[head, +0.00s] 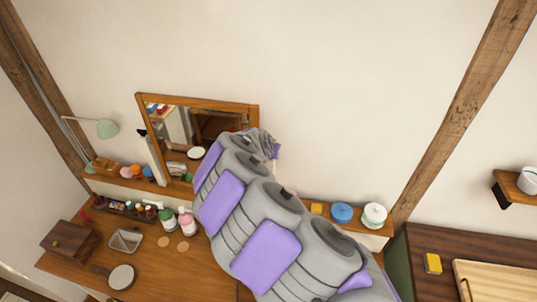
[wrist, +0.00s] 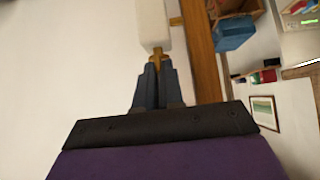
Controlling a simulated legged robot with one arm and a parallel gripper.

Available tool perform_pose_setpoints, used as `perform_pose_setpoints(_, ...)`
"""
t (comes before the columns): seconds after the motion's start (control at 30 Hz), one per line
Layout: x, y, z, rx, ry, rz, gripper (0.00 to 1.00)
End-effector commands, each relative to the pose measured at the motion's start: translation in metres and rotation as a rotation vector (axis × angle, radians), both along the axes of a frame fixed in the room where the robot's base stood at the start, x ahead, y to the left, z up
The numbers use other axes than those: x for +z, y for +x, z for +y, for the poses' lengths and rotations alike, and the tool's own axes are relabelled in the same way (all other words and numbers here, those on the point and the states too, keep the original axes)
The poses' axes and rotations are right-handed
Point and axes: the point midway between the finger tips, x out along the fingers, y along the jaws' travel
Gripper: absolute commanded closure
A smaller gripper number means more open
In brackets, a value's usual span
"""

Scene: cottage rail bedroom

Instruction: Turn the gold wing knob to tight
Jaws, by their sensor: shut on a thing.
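The gold wing knob (wrist: 157,55) shows in the wrist view at the tips of my gripper (wrist: 156,68), just below a pale block (wrist: 152,22). The dark fingers are closed together on the knob, and part of it is hidden between them. In the head view my gripper (head: 272,148) is by the upper right corner of the wood-framed mirror (head: 200,101). There my arm hides the knob. I cannot read any tight mark in either view.
The mirror stands over a wooden dresser (head: 205,262) with bottles and a hand mirror (head: 121,277). A blue tin (head: 341,212) and a white jar (head: 374,215) stand on the ledge at right. The wall above is bare.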

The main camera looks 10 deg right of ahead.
Motion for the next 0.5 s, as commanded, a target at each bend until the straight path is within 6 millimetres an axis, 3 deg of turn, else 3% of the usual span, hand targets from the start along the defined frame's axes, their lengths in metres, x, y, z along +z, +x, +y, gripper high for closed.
perform_pose_setpoints(0.5, -0.0071, 0.0032, 0.0023, -0.177, 0.002, -0.002, 1.0)
